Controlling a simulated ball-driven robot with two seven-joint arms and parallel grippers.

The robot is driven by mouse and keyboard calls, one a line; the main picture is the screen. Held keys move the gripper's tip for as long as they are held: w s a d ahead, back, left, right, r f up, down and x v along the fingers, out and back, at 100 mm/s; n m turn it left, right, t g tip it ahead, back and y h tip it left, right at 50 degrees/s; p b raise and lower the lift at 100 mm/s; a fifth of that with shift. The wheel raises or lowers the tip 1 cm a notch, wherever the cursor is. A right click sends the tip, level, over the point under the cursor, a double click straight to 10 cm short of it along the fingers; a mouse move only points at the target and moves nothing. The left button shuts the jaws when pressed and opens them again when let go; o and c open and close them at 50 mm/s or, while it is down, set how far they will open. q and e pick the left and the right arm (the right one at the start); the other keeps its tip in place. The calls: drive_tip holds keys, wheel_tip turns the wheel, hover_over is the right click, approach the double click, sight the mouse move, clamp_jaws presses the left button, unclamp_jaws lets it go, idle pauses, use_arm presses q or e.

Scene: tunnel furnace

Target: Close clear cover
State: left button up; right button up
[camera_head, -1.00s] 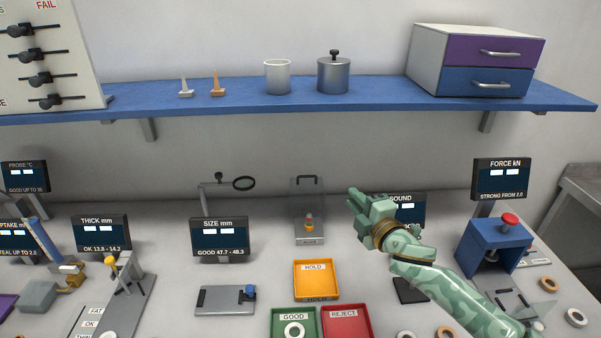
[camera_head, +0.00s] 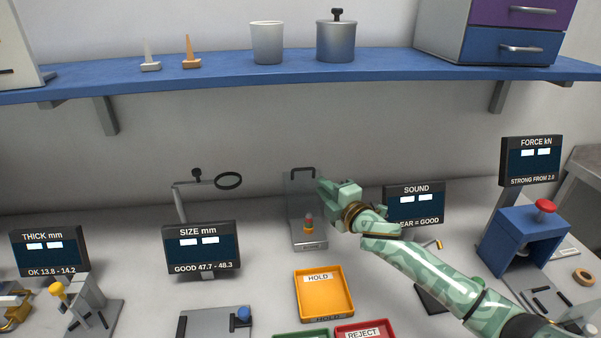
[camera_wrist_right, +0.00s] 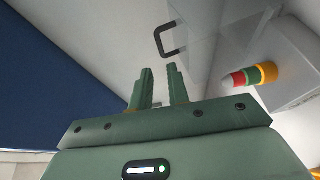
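The clear cover (camera_head: 299,187) stands upright, raised at the back of a small grey stand (camera_head: 310,246), with a dark handle (camera_head: 303,169) along its top edge. A small red, orange and green piece (camera_head: 308,224) stands in front of the cover. My right gripper (camera_head: 322,186) is just right of the cover's upper part in the head view. In the right wrist view, the fingers (camera_wrist_right: 162,78) are apart with nothing between them. The handle (camera_wrist_right: 170,40) is beyond the fingertips there, apart from them, and the see-through cover (camera_wrist_right: 205,35) is to its right. My left gripper is out of view.
A blue shelf (camera_head: 230,80) runs above the table. The orange HOLD tray (camera_head: 323,293) lies in front of the stand. The SIZE display (camera_head: 202,246) with a magnifier is to the left, the SOUND display (camera_head: 415,207) to the right, behind my arm.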

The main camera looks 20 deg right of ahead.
sight(301, 170)
drive_tip(key=w+b, duration=0.1)
drive_tip(key=w, duration=0.2)
drive_tip(key=w+a+b, duration=0.1)
drive_tip(key=w, duration=0.3)
drive_tip(key=w+b, duration=0.1)
drive_tip(key=w, duration=0.2)
drive_tip(key=shift+w+a+f, duration=0.3)
drive_tip(key=shift+w+f, duration=0.05)
drive_tip(key=shift+f, duration=0.05)
drive_tip(key=shift+w+r, duration=0.1)
drive_tip(key=shift+w, duration=0.2)
clamp_jaws()
